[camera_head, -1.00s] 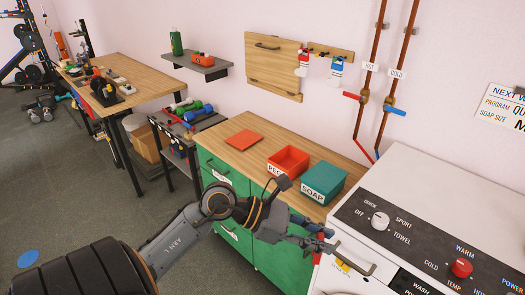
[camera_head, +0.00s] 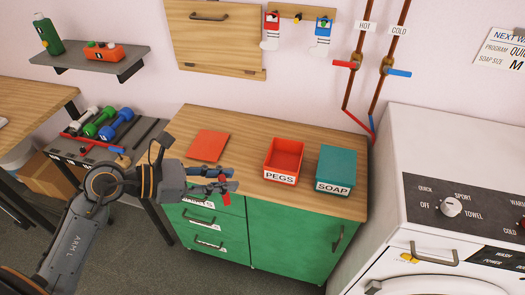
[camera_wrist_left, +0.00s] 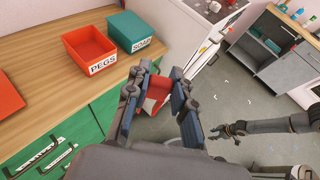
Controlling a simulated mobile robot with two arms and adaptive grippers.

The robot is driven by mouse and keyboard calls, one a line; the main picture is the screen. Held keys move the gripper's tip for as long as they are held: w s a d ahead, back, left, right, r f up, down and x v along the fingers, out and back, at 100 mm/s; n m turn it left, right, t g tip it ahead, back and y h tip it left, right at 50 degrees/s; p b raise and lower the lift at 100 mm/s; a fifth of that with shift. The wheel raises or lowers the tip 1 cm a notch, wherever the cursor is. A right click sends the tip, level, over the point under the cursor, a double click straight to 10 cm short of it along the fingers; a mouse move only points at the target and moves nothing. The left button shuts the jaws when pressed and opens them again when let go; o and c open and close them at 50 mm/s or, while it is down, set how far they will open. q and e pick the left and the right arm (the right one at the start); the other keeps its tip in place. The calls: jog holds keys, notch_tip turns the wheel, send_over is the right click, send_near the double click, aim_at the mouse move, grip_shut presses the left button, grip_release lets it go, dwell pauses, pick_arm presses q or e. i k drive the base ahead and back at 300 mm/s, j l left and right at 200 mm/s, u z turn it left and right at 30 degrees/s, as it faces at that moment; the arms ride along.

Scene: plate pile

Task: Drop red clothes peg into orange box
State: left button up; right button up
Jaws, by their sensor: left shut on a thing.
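My left gripper (camera_head: 228,180) is shut on the red clothes peg (camera_head: 224,178), at the front edge of the wooden counter. In the left wrist view the peg (camera_wrist_left: 158,88) sits between the two fingers (camera_wrist_left: 160,95), which partly hide it. The orange box (camera_head: 283,160), a red-orange open box labelled PEGS, stands on the counter to the right of the gripper. It also shows in the left wrist view (camera_wrist_left: 90,45), and the inside that I see looks empty. My right gripper (camera_wrist_left: 226,130) shows small in the left wrist view, away from the counter.
A teal SOAP box (camera_head: 336,168) stands just right of the orange box. A flat orange square (camera_head: 208,145) lies on the counter (camera_head: 240,140) to its left. A washing machine (camera_head: 450,185) stands at the right, and dumbbells (camera_head: 108,125) lie on a rack at the left.

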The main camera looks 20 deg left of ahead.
aim_at(289, 168)
jog(key=i+j, duration=0.7)
jog(key=i, duration=0.35)
